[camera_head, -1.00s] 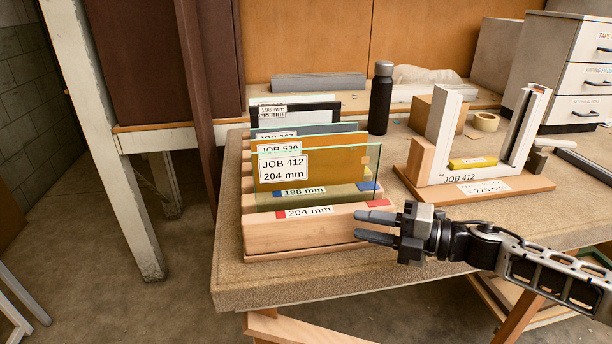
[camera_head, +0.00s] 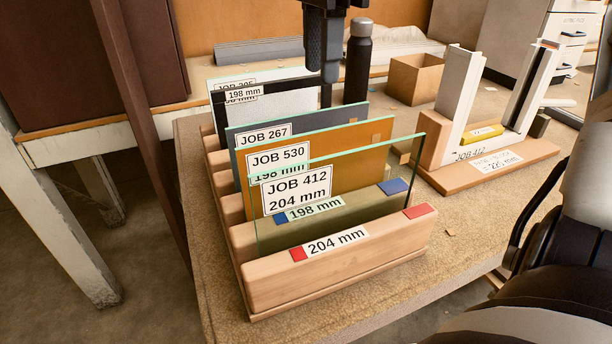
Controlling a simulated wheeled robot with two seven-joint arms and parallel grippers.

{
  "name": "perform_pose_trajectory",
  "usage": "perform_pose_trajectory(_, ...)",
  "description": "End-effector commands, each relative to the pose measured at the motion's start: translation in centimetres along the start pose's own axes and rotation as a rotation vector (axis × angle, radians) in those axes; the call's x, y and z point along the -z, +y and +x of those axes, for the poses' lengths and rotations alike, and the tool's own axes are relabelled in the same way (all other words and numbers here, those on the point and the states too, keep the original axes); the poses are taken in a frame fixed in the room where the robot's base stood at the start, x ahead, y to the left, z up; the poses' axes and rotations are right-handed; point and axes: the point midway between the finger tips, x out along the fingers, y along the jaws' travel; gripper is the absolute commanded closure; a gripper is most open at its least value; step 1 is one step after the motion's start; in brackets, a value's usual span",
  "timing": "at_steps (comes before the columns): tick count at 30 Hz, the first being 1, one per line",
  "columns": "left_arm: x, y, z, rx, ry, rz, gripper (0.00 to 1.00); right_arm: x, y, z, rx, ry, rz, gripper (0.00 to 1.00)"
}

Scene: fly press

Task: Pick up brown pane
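The brown pane (camera_head: 372,145), labelled JOB 530, stands upright in the wooden rack (camera_head: 340,268), second from the front. The clear greenish pane (camera_head: 412,150), labelled JOB 412, stands in front of it and covers much of its lower part. Behind it is the grey pane (camera_head: 345,117), labelled JOB 267. My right gripper (camera_head: 323,72) points down from the top edge, above and behind the brown pane and apart from it. Its fingers look parted, with nothing seen between them. My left gripper is not in view.
A dark-framed pane (camera_head: 290,77) stands at the rack's rear. A dark bottle (camera_head: 357,65) stands behind the rack, close to my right gripper. A cardboard box (camera_head: 415,80) and a white frame fixture (camera_head: 458,95) with a wooden base stand right. My arm fills the lower right.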

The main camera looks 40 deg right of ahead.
Motion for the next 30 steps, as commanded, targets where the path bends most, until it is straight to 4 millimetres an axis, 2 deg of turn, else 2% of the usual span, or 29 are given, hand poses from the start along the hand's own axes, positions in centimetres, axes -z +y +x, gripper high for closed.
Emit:
perform_pose_trajectory(1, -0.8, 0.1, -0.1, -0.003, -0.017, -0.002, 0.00, 0.0, 0.1, 1.4, -0.008, -0.001, -0.001, 0.69)
perform_pose_trajectory(3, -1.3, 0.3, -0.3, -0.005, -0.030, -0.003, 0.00, 0.0, 0.1, 3.0, -0.008, -0.003, -0.001, 0.69)
perform_pose_trajectory(9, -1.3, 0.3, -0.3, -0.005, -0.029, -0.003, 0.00, 0.0, 0.1, 6.7, -0.007, -0.003, 0.002, 0.69)
perform_pose_trajectory(17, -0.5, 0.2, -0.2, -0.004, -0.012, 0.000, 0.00, 0.0, 0.1, 8.7, -0.006, -0.005, 0.003, 0.69)
perform_pose_trajectory(22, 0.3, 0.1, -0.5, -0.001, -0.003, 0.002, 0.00, 0.1, 0.1, 11.0, -0.010, -0.006, 0.003, 0.69)
perform_pose_trajectory(25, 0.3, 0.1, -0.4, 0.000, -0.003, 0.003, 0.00, 0.1, 0.1, 12.5, -0.007, -0.004, 0.003, 0.69)
perform_pose_trajectory(30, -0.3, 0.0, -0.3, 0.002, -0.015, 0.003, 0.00, 0.1, 0.0, 13.4, -0.003, -0.005, 0.005, 0.69)
